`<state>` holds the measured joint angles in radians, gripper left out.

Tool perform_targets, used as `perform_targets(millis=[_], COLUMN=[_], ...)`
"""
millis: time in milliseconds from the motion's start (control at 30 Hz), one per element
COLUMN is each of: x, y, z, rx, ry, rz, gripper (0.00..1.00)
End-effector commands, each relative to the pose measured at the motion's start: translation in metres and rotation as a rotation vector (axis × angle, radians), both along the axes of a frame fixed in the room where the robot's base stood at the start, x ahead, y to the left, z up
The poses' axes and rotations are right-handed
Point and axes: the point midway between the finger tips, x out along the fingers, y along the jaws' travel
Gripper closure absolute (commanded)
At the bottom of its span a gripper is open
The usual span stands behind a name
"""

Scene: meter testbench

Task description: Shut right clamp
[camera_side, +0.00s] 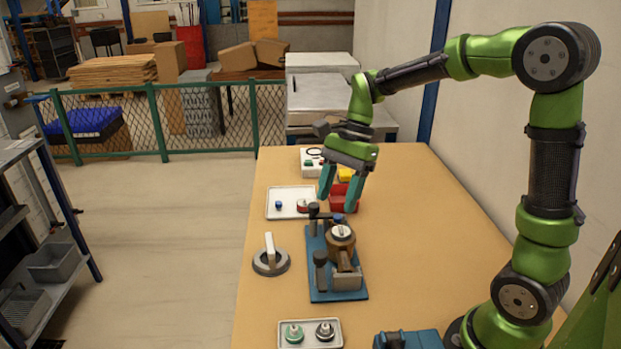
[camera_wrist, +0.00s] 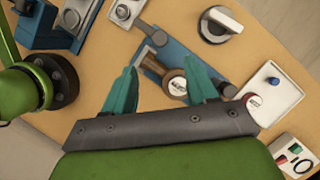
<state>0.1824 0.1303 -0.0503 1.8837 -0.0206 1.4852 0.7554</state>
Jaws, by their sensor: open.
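The blue fixture plate (camera_side: 353,293) stands mid-table with a round, brown-bodied meter (camera_side: 340,238) on it. A black-capped clamp post (camera_side: 320,262) stands at its left front, and another dark clamp part (camera_side: 314,211) at its far end. I cannot tell which is the right clamp or how far each is closed. My gripper (camera_side: 337,203) is above the table just beyond the fixture, open and empty, teal fingers pointing down. In the wrist view, my gripper (camera_wrist: 160,66) has the meter (camera_wrist: 175,85) and part of the blue fixture (camera_wrist: 203,66) showing between and beyond its fingers.
A white tray (camera_side: 278,212) holding small parts and a red bin (camera_side: 338,205) lie behind the fixture. A white button box (camera_side: 310,168) is farther back. A round grey piece with a handle (camera_side: 270,262) stands left. A parts tray (camera_side: 309,345) is in front. The table's right side is clear.

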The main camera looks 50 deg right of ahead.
Motion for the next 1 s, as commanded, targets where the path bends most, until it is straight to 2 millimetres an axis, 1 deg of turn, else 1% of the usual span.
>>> perform_targets(millis=[33, 300, 500, 700, 1000], x=[-0.001, -0.001, -0.001, 0.000, 0.000], y=[0.006, 0.028, 0.040, 0.046, 0.046], z=[-0.011, -0.066, -0.096, -0.109, -0.111], rx=[0.002, 0.001, 0.000, -0.001, 0.000], ry=[0.006, 0.004, 0.002, -0.002, -0.003], rz=[0.002, 0.003, 0.003, 0.002, 0.001], gripper=[0.43, 0.43, 0.43, 0.43, 0.43])
